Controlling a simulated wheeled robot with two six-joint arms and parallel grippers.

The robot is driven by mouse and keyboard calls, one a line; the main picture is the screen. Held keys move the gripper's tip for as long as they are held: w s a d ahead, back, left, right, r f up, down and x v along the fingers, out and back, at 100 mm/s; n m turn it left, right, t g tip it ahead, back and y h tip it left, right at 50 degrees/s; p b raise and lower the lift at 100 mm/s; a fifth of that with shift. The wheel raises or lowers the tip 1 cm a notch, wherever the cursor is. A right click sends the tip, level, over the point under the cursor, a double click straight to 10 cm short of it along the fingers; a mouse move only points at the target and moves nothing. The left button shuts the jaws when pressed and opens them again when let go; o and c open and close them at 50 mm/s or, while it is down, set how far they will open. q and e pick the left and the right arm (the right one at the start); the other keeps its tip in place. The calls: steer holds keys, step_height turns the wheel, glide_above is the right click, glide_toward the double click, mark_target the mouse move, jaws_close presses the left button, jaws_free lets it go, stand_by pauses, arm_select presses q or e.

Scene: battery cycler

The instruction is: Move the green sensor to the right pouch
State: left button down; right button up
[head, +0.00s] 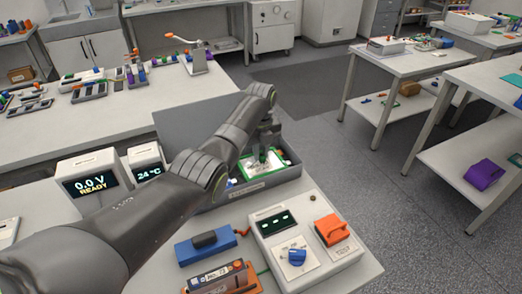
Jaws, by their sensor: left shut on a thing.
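My left arm reaches in from the left across the bench, and my left gripper (263,153) points down into the grey open box (185,125). The gripper is shut on a small green piece, which looks like the green sensor (262,158); the fingers hide most of it. Below it in the box is a pale, flat piece with a bright green border (282,177), probably a pouch. I cannot tell whether the sensor touches it. A little blue shows beside it, partly behind my arm. My right gripper is not in view.
In front of the box stands a control panel (318,262) with a blue knob (293,256) and an orange clamp (332,229). A blue block (206,247) and an orange-ended cell holder (223,279) lie left of it. A voltage display (89,184) reads 0.0 V READY.

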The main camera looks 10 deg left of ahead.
arm_select(q)
steer(key=shift+f, duration=0.6)
stand_by(1.3)
steer(key=c, duration=1.3)
jaws_free()
steer(key=shift+o, duration=0.2)
